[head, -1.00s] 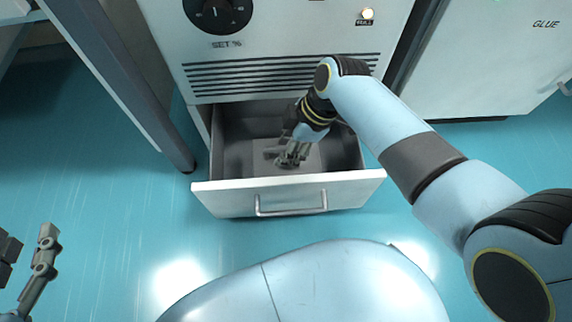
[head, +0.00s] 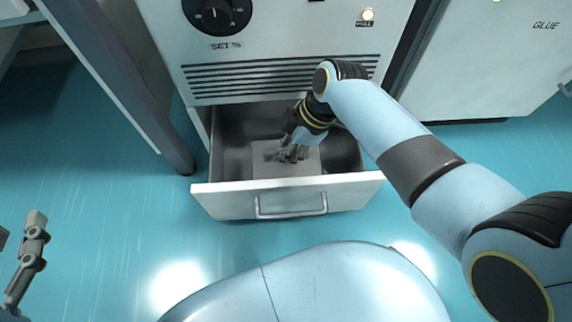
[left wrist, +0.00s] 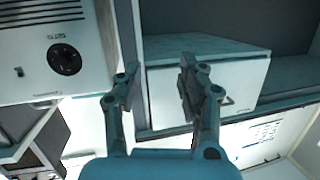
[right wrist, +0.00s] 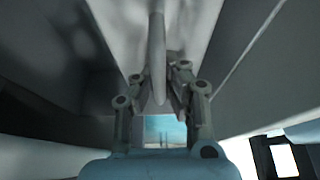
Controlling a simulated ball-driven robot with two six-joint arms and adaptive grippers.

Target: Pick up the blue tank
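I cannot make out a blue tank in any view. My right gripper (head: 290,150) is inside the open drawer (head: 235,190), low over a flat grey plate-like piece (head: 300,166). The right wrist view shows its fingers (right wrist: 157,85) spread, with a thin pale upright edge (right wrist: 157,45) between them. I cannot tell what that edge belongs to or whether the fingers touch it. My left gripper (left wrist: 158,88) is open and empty in the left wrist view. In the head view only part of it shows, at the lower left.
The drawer juts from a cabinet with a dial (head: 217,14) and vent slots (head: 285,75). Its front carries a bar handle (head: 291,205). A table leg (head: 125,85) stands at left and a white GLUE cabinet (head: 490,65) at right. The blue floor (head: 85,190) is clear at left.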

